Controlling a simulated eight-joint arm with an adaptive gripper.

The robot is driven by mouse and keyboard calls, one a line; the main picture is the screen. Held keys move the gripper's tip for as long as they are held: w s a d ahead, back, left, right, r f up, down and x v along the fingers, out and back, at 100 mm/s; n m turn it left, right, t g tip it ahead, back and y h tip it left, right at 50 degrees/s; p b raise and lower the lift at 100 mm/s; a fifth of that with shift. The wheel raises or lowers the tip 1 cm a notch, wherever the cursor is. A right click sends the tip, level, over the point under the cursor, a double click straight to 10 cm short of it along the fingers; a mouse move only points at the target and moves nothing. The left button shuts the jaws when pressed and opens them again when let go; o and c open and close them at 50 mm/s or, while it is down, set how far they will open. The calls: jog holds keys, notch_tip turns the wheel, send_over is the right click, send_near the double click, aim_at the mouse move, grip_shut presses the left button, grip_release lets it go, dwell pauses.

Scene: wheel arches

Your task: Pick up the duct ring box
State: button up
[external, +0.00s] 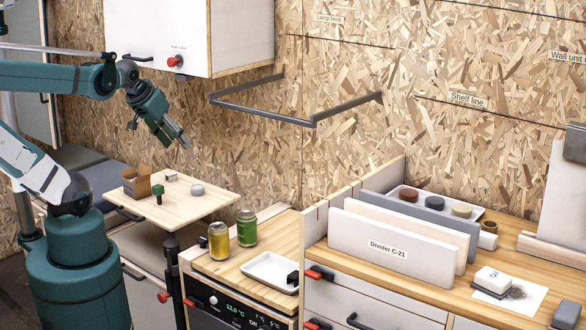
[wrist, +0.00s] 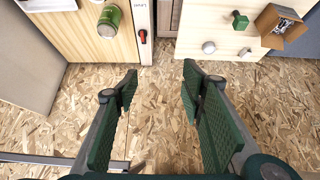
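An open brown cardboard box (external: 137,184) stands on the small wooden table at left. It is the only open carton I see and may be the duct ring box; I can read no label on it. In the wrist view the box (wrist: 268,35) is at the top right corner, flaps open, with something greyish inside. My gripper (external: 183,143) is in the air above and to the right of the table in the external view. In the wrist view my gripper (wrist: 158,88) has its two green-padded fingers wide apart, with nothing between them.
On the small table (external: 214,200) beside the box are a green knobbed piece (external: 158,190), a grey disc (external: 197,190) and a small pale piece (external: 171,176). A white cabinet (external: 235,40) hangs above.

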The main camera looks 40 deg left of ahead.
dwell(0.3)
jog(key=o, duration=0.7)
jog(key=shift+o, duration=0.2)
